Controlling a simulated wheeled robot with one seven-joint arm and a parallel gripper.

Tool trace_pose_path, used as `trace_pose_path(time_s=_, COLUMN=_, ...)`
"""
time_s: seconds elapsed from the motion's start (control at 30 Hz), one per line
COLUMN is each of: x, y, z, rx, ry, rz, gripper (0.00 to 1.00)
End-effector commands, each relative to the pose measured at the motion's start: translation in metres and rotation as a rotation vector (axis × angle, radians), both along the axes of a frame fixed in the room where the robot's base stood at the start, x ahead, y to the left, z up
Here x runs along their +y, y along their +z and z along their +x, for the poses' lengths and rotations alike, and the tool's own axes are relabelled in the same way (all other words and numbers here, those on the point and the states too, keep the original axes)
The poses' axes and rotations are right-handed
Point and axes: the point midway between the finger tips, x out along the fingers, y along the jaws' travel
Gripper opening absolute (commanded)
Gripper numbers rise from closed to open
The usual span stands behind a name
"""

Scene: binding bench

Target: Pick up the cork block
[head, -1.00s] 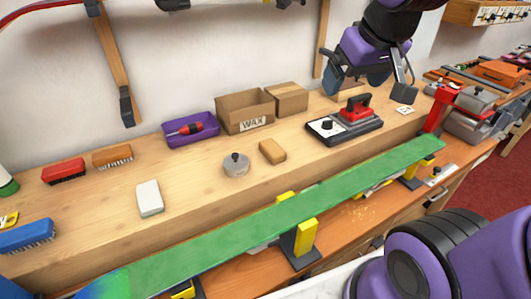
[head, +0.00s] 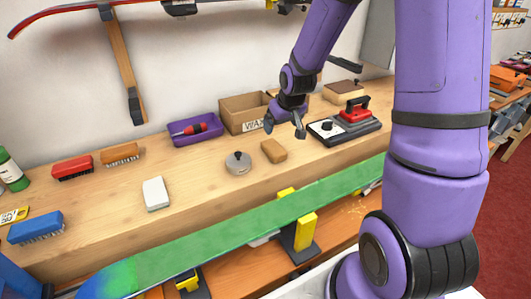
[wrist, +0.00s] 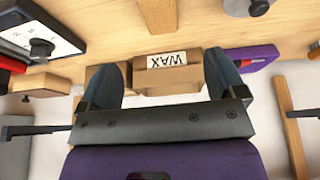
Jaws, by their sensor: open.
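The cork block (head: 274,150) is a small tan-brown block lying on the wooden bench shelf, right of a grey round pot with a knob (head: 238,163). It also shows at the top edge of the wrist view (wrist: 160,14), partly cut off. My gripper (head: 284,128) is open and empty, just above and behind the block in the head view, in front of the WAX box. In the wrist view, the two blue-grey fingers (wrist: 166,76) stand apart, with the block beyond them and lined up with the gap.
The open WAX carton (head: 242,112) stands close behind my gripper. A waxing iron on a dark base (head: 345,128) is to the right, and a purple tray with a red tool (head: 193,130) is to the left. A green board (head: 240,222) runs along the front.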

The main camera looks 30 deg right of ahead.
Motion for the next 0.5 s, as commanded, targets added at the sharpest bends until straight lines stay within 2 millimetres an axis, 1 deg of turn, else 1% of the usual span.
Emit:
trace_pose_path(time_s=0.03, x=-0.002, y=-0.010, z=0.003, rx=0.004, ry=-0.002, rz=0.006, gripper=0.89)
trace_pose_path(time_s=0.1, x=-0.004, y=-0.019, z=0.006, rx=0.003, ry=-0.003, rz=0.011, gripper=0.89)
trace_pose_path(time_s=0.33, x=-0.005, y=-0.037, z=0.013, rx=0.002, ry=-0.003, rz=0.017, gripper=0.89)
trace_pose_path(time_s=0.5, x=-0.005, y=-0.058, z=0.022, rx=0.003, ry=-0.003, rz=0.016, gripper=0.89)
